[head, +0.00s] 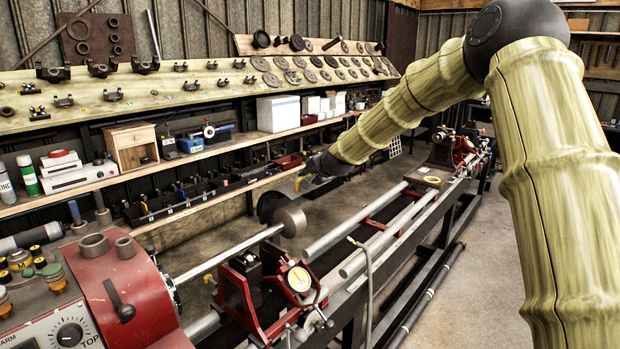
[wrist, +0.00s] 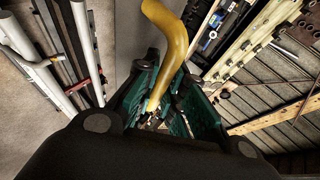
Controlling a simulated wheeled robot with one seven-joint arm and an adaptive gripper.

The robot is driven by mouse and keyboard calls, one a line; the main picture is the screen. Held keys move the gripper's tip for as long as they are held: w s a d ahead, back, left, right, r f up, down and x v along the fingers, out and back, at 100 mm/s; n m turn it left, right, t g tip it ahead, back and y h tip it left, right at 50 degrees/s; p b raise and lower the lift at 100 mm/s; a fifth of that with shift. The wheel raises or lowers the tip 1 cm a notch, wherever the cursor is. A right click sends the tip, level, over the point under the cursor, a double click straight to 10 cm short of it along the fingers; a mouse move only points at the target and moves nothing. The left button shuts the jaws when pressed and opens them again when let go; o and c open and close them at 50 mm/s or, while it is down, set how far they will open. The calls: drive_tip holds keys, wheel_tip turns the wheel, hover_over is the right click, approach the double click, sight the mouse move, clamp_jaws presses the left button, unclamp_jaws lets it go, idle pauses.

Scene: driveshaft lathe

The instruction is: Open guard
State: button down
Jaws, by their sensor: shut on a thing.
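A curved yellow handle (wrist: 172,45) runs down between the green-padded fingers of my gripper (wrist: 165,103) in the wrist view, and the gripper is shut on it. In the head view my gripper (head: 307,175) is at the far end of my arm, with a bit of the yellow handle (head: 301,182) showing beside it. A dark rounded plate (head: 268,206) shows just below, behind a grey metal disc (head: 291,221) on the shaft. I cannot tell whether the plate is the guard or how the handle joins it.
A red lathe head (head: 115,285) with a control panel stands at the front left. Shelves of tools (head: 75,185) line the wall. The floor at right (head: 475,270) is clear.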

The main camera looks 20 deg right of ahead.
drive_tip(key=shift+r, duration=0.1)
drive_tip(key=c, duration=1.5)
unclamp_jaws()
drive_tip(key=shift+s, duration=0.1)
drive_tip(key=v, duration=1.1)
drive_tip(key=shift+s+d+r, duration=0.1)
drive_tip(key=shift+s+r, duration=0.1)
drive_tip(key=shift+s, duration=0.15)
